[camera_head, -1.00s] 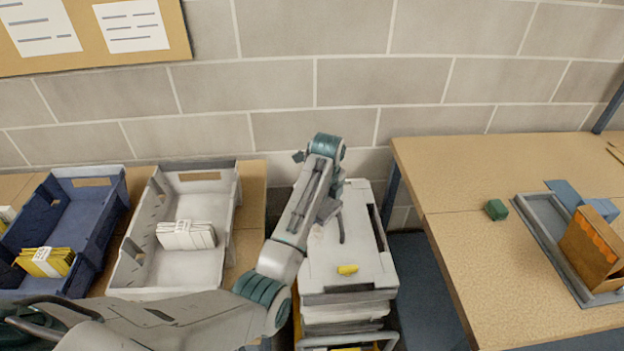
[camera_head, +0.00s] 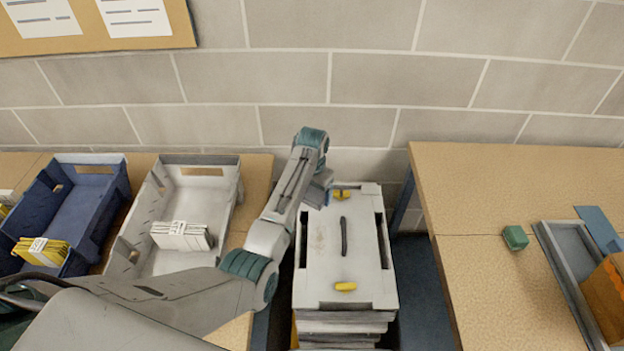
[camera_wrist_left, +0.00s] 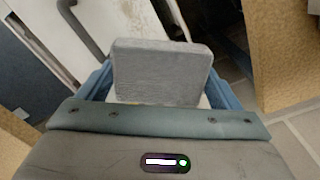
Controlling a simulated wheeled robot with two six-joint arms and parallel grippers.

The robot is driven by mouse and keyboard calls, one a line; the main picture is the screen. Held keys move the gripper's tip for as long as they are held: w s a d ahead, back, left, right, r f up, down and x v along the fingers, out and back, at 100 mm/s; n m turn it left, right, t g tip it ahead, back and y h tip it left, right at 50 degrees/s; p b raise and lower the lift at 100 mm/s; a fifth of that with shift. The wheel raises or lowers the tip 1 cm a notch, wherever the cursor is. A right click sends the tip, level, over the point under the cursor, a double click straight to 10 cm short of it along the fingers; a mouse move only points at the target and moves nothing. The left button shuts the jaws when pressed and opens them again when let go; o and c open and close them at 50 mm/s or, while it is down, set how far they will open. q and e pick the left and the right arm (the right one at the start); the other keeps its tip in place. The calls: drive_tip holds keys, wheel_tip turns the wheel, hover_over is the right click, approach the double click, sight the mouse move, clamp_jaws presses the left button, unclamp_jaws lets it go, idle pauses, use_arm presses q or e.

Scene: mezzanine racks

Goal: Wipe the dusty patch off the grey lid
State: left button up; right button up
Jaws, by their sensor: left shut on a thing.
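The pale grey lid (camera_head: 365,270) tops a stack of crates between the two tables. It has a dark bar handle (camera_head: 343,236), dark side slots and two yellow clips. A faint brownish dusty patch (camera_head: 318,240) shows left of the handle. My left gripper (camera_head: 318,190) is over the lid's far left corner, shut on a grey wiping pad (camera_wrist_left: 160,72). In the wrist view the pad sits between the blue fingers, with part of the lid (camera_wrist_left: 122,22) and its handle behind it. Whether the pad touches the lid cannot be told. My right gripper is out of view.
A grey tray (camera_head: 228,190) with white bundles and a blue tray (camera_head: 120,185) with a yellow bundle stand on the left table. The right table (camera_head: 480,200) carries a green block (camera_head: 515,238), a grey tray and an orange-brown box. A block wall closes the back.

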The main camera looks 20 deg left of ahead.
sight(313, 191)
use_arm(q)
drive_tip(key=n+p, duration=0.1)
drive_tip(key=n, duration=0.2)
drive_tip(key=shift+w+r+n+p, duration=0.2)
drive_tip(key=shift+r+n+p, duration=0.1)
drive_tip(key=shift+r+p, duration=0.05)
drive_tip(key=n+p, duration=0.1)
drive_tip(key=n, duration=0.1)
drive_tip(key=shift+n, duration=0.3)
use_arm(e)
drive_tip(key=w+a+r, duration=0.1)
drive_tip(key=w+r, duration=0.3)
use_arm(q)
drive_tip(key=shift+s+f, duration=0.1)
drive_tip(key=shift+f, duration=0.6)
wheel_tip(313, 191, down, 2)
drive_tip(key=shift+f+b, duration=0.2)
drive_tip(key=shift+b, duration=0.8)
wheel_tip(313, 191, down, 3)
drive_tip(key=b, duration=0.3)
drive_tip(key=shift+r, duration=0.1)
drive_tip(key=shift+f+b, duration=0.35)
drive_tip(key=shift+b, duration=0.2)
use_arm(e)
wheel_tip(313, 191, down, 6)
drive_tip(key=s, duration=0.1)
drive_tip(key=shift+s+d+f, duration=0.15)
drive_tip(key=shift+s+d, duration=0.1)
